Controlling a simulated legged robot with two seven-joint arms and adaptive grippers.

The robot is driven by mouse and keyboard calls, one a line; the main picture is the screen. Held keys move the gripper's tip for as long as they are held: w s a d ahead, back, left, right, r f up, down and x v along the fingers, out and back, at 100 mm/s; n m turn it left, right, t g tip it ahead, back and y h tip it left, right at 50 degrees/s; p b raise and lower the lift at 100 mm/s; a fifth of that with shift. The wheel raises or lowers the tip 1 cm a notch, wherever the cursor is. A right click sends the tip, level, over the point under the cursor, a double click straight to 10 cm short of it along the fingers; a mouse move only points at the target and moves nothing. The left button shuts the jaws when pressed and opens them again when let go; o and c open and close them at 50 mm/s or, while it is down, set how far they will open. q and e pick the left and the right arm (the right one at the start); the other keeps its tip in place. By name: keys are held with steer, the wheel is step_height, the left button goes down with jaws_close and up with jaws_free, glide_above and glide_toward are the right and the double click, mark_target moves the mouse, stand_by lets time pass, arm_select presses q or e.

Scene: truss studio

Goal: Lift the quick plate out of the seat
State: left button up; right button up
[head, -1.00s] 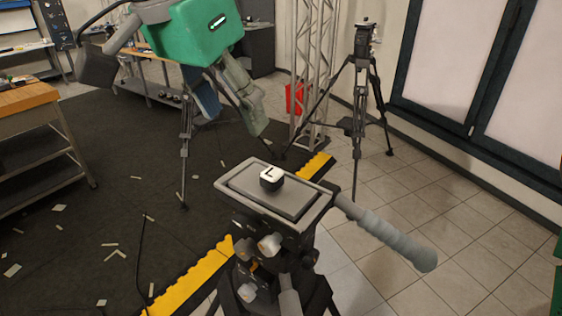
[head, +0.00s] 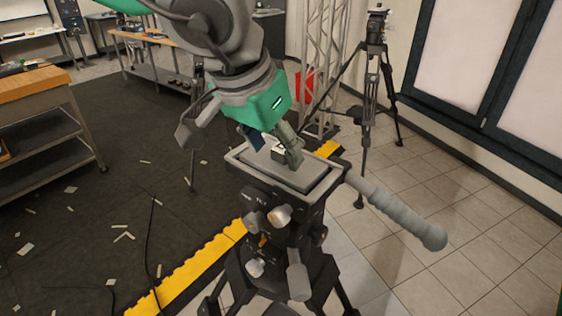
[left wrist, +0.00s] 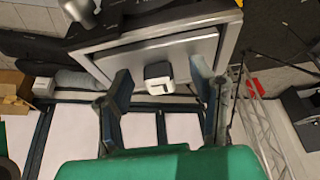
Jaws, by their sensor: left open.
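The quick plate (head: 308,178) is a flat grey plate lying in the rimmed seat (head: 326,190) on top of a black tripod head. A small block (head: 278,152) with a white top stands up from the plate, partly hidden by a finger in the head view. My left gripper (head: 272,148), with a green body, is open and comes down over the plate. In the left wrist view, the block (left wrist: 158,76) lies between the two spread fingers (left wrist: 162,98), with a gap on each side. My right gripper is not in view.
A grey pan handle (head: 400,215) sticks out to the right from the tripod head. Another tripod (head: 373,70) and a metal truss (head: 322,60) stand behind. A wooden-topped workbench (head: 35,85) is at the left. Tiled floor lies open at the right.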

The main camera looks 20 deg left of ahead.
arm_select(q)
steer(key=shift+w+d+f, duration=0.2)
steer(key=shift+w+f, duration=0.1)
steer(key=shift+f, duration=0.15)
steer(key=shift+s+d, duration=0.1)
steer(key=shift+c, duration=1.2)
jaws_close()
steer(key=shift+r, duration=0.1)
